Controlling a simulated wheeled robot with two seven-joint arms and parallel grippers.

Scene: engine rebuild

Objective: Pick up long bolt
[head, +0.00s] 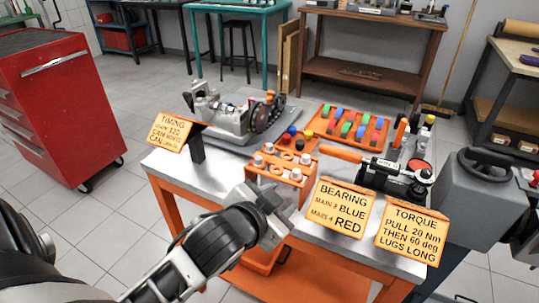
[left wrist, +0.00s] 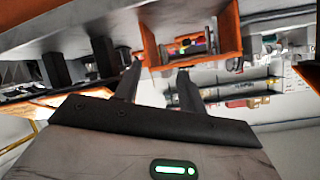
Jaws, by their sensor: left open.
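An orange bolt rack (head: 262,172) stands at the front of the workbench. Several pale bolt heads (head: 295,174) stick up from it; their shanks are hidden, so I cannot tell which bolt is long. My left gripper (head: 278,205) is just in front of and below the rack, by the bench's front edge. In the left wrist view its two dark fingers (left wrist: 160,85) are apart with nothing visible between them. An orange box-like frame (left wrist: 236,40) shows beyond the fingers. My right gripper does not show.
An engine block with a crankshaft (head: 250,115) lies at the back of the bench. An orange tray (head: 322,124) holds coloured pieces. A torque wrench (head: 335,152) lies behind the bearing sign (head: 341,208). The torque sign (head: 412,232) and timing sign (head: 168,133) flank the work area.

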